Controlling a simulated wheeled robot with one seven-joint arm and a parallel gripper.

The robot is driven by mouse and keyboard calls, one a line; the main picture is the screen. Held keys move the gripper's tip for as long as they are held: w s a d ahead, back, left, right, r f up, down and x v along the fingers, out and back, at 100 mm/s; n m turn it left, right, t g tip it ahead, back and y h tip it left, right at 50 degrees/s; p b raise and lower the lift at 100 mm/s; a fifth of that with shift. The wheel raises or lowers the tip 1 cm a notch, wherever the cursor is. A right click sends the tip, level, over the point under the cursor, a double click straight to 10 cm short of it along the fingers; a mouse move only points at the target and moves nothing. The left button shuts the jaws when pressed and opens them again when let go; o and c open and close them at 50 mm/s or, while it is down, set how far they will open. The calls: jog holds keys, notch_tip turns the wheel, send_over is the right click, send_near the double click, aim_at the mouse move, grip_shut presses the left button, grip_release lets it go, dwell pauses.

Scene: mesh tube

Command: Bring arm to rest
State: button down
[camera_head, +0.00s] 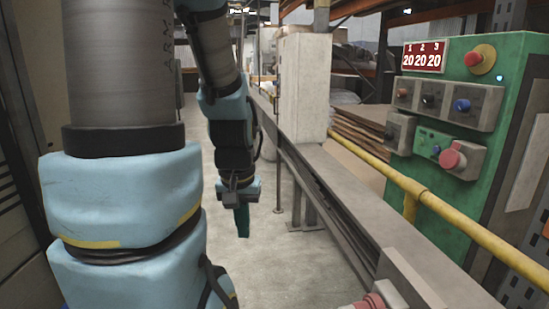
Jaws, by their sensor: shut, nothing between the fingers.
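My arm comes in from the top and folds down at the middle left of the view. My gripper (242,222) hangs at its end, pointing down over the bare concrete floor. Its fingers are together and hold nothing. It is apart from the metal rail bench to its right. Part of the arm is hidden behind my large grey and light blue link in front.
A green control panel (430,140) with knobs and a red display stands at the right. A yellow pipe (455,230) runs in front of it. A long metal bench (340,190) borders the floor (265,260). A pale cabinet (302,85) stands behind.

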notch_tip(320, 180, up, 13)
jog(key=p, duration=1.1)
jog(key=shift+p, duration=0.4)
jog(key=shift+w, duration=0.1)
dwell(0.7)
